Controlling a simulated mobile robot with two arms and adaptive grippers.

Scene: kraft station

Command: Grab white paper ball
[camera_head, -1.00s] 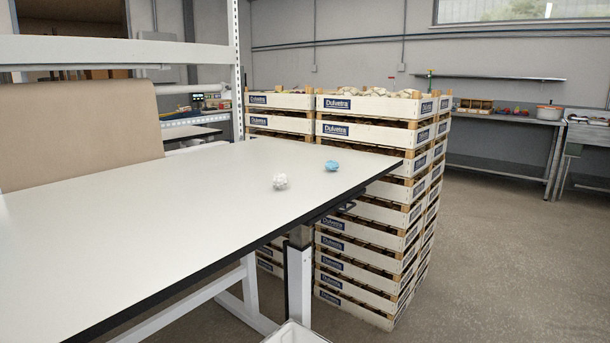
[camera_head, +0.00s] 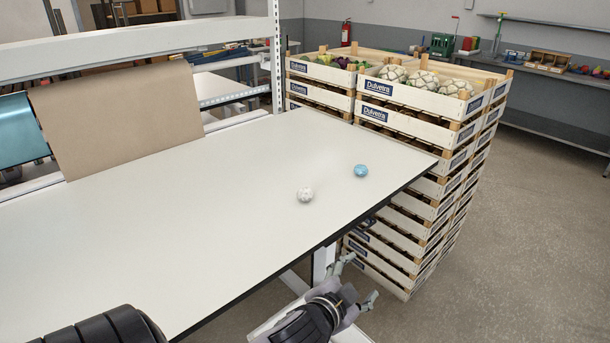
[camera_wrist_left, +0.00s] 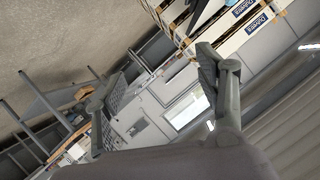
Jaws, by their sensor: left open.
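The white paper ball (camera_head: 305,194) lies on the white table (camera_head: 180,235), near its front edge. A blue ball (camera_head: 361,171) lies to its right and a little farther back. My left gripper (camera_head: 357,279) is in front of the table, below and to the right of the white ball, apart from it. It is open and empty. In the left wrist view its two fingers (camera_wrist_left: 152,95) stand wide apart, with neither ball in sight. My right gripper is not in view.
Stacked wooden crates (camera_head: 420,100) stand close to the table's right end, the top ones filled. A brown paper sheet (camera_head: 120,118) hangs at the table's back left. The tabletop around the balls is clear. The floor (camera_head: 540,230) at right is open.

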